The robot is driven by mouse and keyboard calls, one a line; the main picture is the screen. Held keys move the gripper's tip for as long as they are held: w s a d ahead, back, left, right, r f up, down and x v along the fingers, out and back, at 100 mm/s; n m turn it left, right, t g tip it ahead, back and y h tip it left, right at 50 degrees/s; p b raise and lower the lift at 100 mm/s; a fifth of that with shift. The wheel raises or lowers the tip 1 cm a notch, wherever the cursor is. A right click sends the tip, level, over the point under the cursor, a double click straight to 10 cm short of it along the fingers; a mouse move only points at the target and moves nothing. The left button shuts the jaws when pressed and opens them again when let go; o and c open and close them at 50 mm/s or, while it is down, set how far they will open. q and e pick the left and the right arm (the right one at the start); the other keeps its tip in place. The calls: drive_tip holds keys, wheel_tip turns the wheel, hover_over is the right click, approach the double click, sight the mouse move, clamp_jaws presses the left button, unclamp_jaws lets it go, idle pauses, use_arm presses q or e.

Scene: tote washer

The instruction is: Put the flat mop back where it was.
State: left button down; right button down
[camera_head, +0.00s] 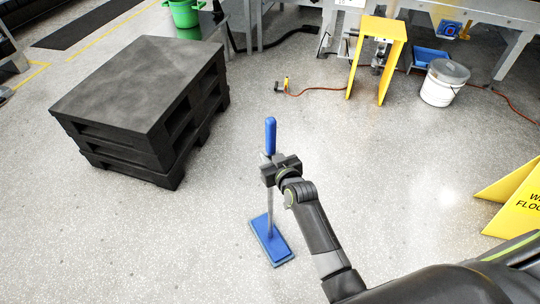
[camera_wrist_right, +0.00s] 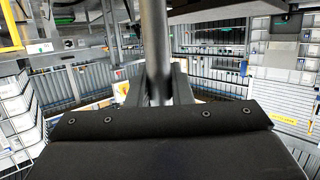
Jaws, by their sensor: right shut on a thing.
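The flat mop (camera_head: 270,226) stands nearly upright in the middle of the head view. It has a blue grip at the top, a grey pole and a flat blue head (camera_head: 271,241) low at the floor; I cannot tell if the head touches the floor. My right gripper (camera_head: 268,171) is shut around the pole just below the blue grip. In the right wrist view the grey pole (camera_wrist_right: 155,45) runs down between the fingers of my right gripper (camera_wrist_right: 158,88). My left gripper is in neither view.
A stack of black pallets (camera_head: 140,90) stands at the left. A yellow wet floor sign (camera_head: 518,205) is at the right. A white bucket (camera_head: 441,85), a yellow stand (camera_head: 382,28) and an orange cable (camera_head: 320,90) lie toward the back. The floor around the mop is clear.

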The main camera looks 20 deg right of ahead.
drive_tip(key=shift+r, duration=0.2)
drive_tip(key=c, duration=1.2)
unclamp_jaws()
drive_tip(key=shift+o, duration=0.8)
drive_tip(key=shift+s+f, duration=0.1)
drive_tip(key=shift+f, duration=0.3)
drive_tip(key=o, duration=1)
drive_tip(key=shift+r, duration=0.2)
drive_tip(key=shift+s+d+p, duration=0.1)
drive_tip(key=shift+s+d, duration=0.1)
drive_tip(key=shift+s, duration=1.3)
drive_tip(key=shift+s+d+p, duration=0.15)
drive_tip(key=shift+s, duration=1.3)
drive_tip(key=shift+s+d+p, duration=0.1)
drive_tip(key=shift+s+d, duration=0.1)
drive_tip(key=shift+s, duration=1.3)
